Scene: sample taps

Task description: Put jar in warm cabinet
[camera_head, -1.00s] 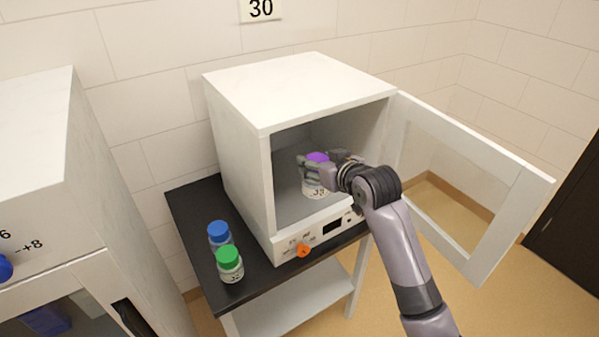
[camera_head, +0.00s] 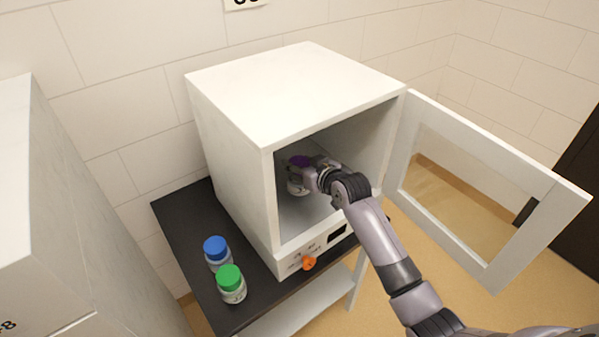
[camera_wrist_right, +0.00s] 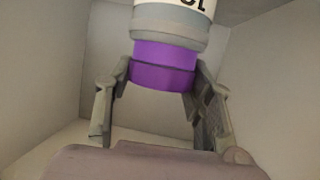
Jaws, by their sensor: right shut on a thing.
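The jar with a purple lid (camera_head: 299,161) is inside the white warm cabinet (camera_head: 228,150), in the left part of its chamber. In the right wrist view the purple lid (camera_wrist_right: 162,66) sits between the two fingers of my right gripper (camera_wrist_right: 160,85), with the jar's pale body and dark lettering beyond it. My right gripper (camera_head: 304,172) is shut on the jar, and its arm reaches in through the open front. The cabinet door (camera_head: 480,205) stands wide open to the right. Whether the jar touches the cabinet floor cannot be told. My left gripper is not in view.
A blue-capped jar (camera_head: 216,251) and a green-capped jar (camera_head: 231,283) stand on the black table (camera_head: 190,232), left of the cabinet. An orange knob (camera_head: 309,263) is on the cabinet's front panel. Another white cabinet (camera_head: 60,220) stands at the left.

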